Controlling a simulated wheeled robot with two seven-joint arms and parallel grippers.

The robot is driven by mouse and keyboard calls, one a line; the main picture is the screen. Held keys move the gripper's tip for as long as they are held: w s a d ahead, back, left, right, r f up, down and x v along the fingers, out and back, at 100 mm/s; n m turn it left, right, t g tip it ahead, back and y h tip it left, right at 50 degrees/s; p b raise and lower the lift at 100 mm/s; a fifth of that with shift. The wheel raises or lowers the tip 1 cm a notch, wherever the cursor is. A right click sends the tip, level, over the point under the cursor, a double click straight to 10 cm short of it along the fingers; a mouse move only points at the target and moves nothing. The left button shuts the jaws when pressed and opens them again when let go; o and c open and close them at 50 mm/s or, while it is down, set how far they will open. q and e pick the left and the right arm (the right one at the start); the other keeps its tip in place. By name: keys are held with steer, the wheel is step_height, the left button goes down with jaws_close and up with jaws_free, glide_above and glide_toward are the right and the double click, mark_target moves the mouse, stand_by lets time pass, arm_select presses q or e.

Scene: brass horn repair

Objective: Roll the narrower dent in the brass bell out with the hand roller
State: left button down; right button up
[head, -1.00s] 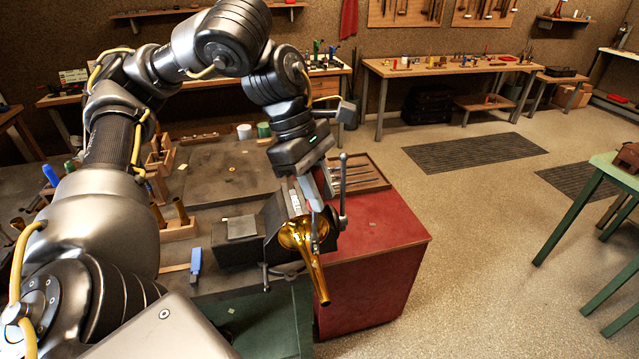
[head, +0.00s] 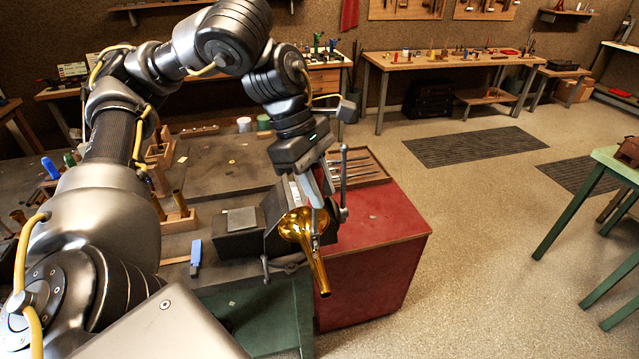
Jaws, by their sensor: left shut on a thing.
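The brass bell (head: 318,268) is clamped at the dark bench vise (head: 272,238) on the bench corner. Its flared mouth faces up and its narrow tube points down toward the floor. My left gripper (head: 318,203) reaches down over the flare and is shut on a small metal tool, apparently the hand roller (head: 316,222), at the bell's mouth. The fingers hide much of the tool, and I cannot tell whether it touches the brass. The dents cannot be made out at this size. My right gripper is not in view.
The vise's upright handle (head: 344,180) stands close right of my left gripper. A tool tray (head: 374,170) lies behind on the red cabinet (head: 378,255). A blue-handled tool (head: 196,252) and a wooden block (head: 178,222) are on the bench to the left.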

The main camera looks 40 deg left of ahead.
arm_select(q)
steer(key=shift+p, duration=0.3)
stand_by(0.5)
steer(key=shift+f+b, duration=0.35)
steer(key=shift+f, duration=0.15)
stand_by(0.5)
steer(key=shift+s, duration=0.1)
steer(key=shift+s+d+r, duration=0.1)
steer(key=shift+s+d, duration=0.1)
steer(key=shift+d, duration=0.2)
steer(key=shift+s+d, duration=0.1)
steer(key=shift+d, duration=0.05)
steer(key=shift+s+d, duration=0.2)
steer(key=shift+d, duration=0.05)
steer(key=shift+w+a, duration=0.1)
steer(key=shift+a, duration=0.05)
